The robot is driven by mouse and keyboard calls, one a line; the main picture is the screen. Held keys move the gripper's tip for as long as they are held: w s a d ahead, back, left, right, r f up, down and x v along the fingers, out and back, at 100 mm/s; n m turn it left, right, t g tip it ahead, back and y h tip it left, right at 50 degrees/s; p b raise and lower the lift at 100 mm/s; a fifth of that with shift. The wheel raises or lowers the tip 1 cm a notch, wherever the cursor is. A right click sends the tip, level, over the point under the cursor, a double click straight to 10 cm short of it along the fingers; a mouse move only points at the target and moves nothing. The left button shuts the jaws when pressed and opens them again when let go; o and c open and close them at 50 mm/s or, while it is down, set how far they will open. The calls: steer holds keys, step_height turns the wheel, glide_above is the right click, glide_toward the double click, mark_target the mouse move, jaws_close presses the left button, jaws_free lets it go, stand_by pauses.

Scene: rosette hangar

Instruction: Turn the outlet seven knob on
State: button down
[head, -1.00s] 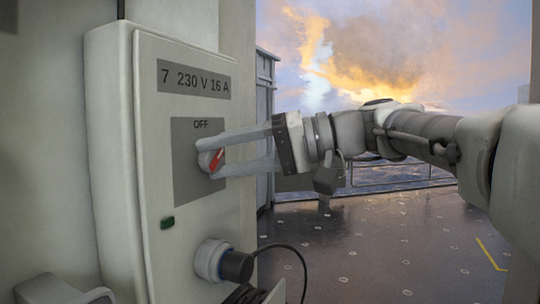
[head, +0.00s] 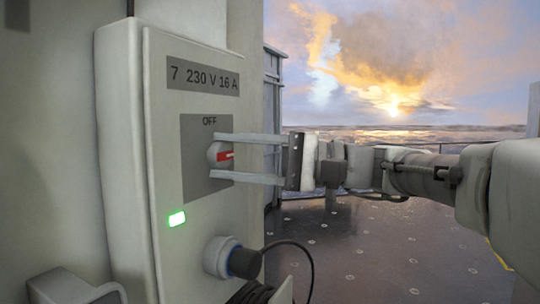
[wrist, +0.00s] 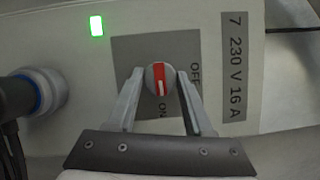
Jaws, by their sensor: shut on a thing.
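The outlet seven box (head: 150,245) carries the label "7 230 V 16 A" (head: 203,79). Its round pale knob (head: 215,152) has a red bar, which lies about level in the head view. In the wrist view the knob (wrist: 151,78) shows between the fingertips, its bar's white mark pointing towards "ON" (wrist: 163,111). "OFF" (head: 209,121) is above the knob in the head view. My gripper (head: 214,157) is shut on the knob, one finger above and one below. The small indicator lamp (head: 177,219) glows green.
A round plug connector (head: 232,258) with a black cable sticks out of the box below the knob. A grey handle-like part (head: 85,290) is at the lower left. The deck (head: 370,245) to the right is open, with a railing behind.

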stand_by(0.3)
steer(key=shift+c, duration=1.5)
jaws_free()
steer(key=shift+d, duration=0.1)
steer(key=d+f+b, duration=0.1)
steer(key=d+b, duration=0.1)
steer(key=d, duration=1.5)
steer(key=shift+f, duration=0.2)
steer(key=shift+s, duration=0.1)
